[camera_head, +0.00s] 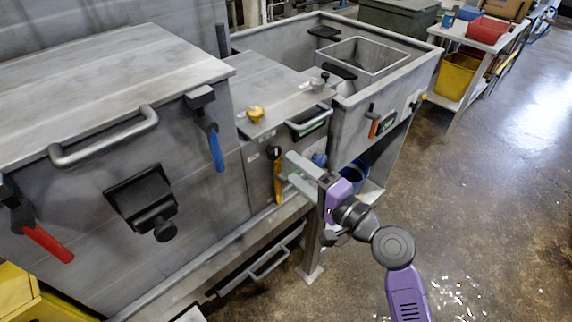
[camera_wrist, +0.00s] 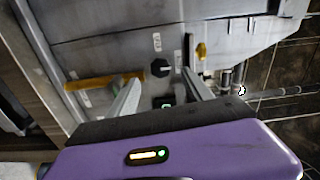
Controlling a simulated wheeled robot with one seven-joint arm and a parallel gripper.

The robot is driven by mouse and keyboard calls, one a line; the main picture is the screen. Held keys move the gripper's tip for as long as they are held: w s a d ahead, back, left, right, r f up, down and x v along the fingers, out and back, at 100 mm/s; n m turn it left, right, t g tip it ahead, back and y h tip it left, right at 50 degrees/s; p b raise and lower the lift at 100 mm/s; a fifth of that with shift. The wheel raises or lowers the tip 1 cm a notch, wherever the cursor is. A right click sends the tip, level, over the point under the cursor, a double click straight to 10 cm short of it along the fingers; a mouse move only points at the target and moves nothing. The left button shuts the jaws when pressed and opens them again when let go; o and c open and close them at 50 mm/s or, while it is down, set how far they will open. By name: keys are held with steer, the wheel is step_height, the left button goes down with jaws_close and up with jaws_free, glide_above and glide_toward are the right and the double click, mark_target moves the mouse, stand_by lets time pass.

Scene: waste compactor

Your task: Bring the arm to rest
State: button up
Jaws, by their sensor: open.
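My gripper (camera_head: 290,172) is at the end of my purple and black arm, in front of the compactor's middle panel (camera_head: 260,178). In the wrist view, the two fingers of my gripper (camera_wrist: 163,92) stand apart with nothing seen between them. A yellow handle (camera_head: 278,180) hangs on the panel just left of the fingers; it also shows in the wrist view (camera_wrist: 92,82). I cannot tell whether a finger touches it. A blue knob (camera_head: 320,159) sits right beside the gripper, and a black knob shows beyond the fingers in the wrist view (camera_wrist: 160,67).
The large compactor box (camera_head: 100,110) with red and blue levers fills the left. An open metal basin (camera_head: 360,62) stands behind. A table (camera_head: 470,42) with red and yellow bins is at the far right. The floor (camera_head: 490,200) at right is clear.

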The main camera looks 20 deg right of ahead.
steer(key=shift+s+d, duration=0.25)
steer(key=shift+s, duration=0.45)
steer(key=s+d+f+n+t+h, duration=0.1)
steer(key=s+d+n+h, duration=0.35)
steer(key=s+h, duration=0.3)
steer(key=s+a+f+n+g, duration=0.1)
steer(key=s+a+n, duration=0.1)
steer(key=s, duration=0.7)
steer(key=s+a+f+n+g+y, duration=0.1)
steer(key=s+n, duration=0.3)
steer(key=s, duration=0.6)
steer(key=s+a+f+n+g+y, duration=0.1)
steer(key=s+a+n, duration=0.2)
steer(key=s, duration=0.6)
steer(key=shift+s+a, duration=0.35)
steer(key=shift+a, duration=0.05)
